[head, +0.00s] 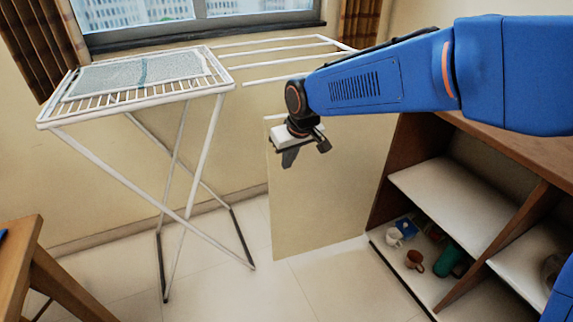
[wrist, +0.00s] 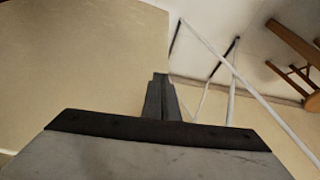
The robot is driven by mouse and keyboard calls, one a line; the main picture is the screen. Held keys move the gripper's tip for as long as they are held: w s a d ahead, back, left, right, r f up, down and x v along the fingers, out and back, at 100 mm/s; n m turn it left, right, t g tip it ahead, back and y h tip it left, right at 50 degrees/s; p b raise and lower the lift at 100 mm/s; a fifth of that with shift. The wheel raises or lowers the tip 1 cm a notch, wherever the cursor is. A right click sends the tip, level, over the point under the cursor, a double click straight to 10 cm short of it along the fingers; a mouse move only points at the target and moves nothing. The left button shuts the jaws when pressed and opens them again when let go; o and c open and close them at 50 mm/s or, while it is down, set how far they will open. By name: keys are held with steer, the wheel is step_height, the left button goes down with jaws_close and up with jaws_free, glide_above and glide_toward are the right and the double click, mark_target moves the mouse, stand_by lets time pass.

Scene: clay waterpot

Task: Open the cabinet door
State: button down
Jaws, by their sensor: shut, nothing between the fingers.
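The cabinet door (head: 330,195) is a flat cream panel. It stands swung out to the left of the brown cabinet (head: 391,165), whose front is open and shows its shelves. My gripper (head: 290,157) is in front of the door's upper left part in the head view, and I cannot tell whether it touches it. In the wrist view the shut, empty fingers (wrist: 160,98) point past the right edge of the door (wrist: 80,65). No handle is visible on the door.
Mugs (head: 414,260) and a green item (head: 448,262) lie on the cabinet's bottom shelf. A white drying rack (head: 205,150) with a grey cloth (head: 135,75) stands left of the door. A wooden table (head: 20,255) is at the lower left. Tiled floor between is clear.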

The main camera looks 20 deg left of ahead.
steer(key=v, duration=1.4)
steer(key=d+r+m+t+h, duration=0.1)
steer(key=d+m, duration=0.4)
steer(key=d, duration=2.5)
steer(key=s+d+f+m+h, duration=0.1)
steer(key=s+d+f+m, duration=0.1)
steer(key=s+d, duration=0.3)
steer(key=s+d+f+m, duration=0.2)
steer(key=s+d+f, duration=0.3)
steer(key=d, duration=0.5)
steer(key=s+d+f+m+t+h, duration=0.1)
steer(key=s+d+f, duration=0.3)
steer(key=s+d, duration=0.3)
steer(key=shift+s+d+m+h, duration=0.2)
steer(key=shift+d+m+h, duration=0.1)
steer(key=shift+m, duration=0.1)
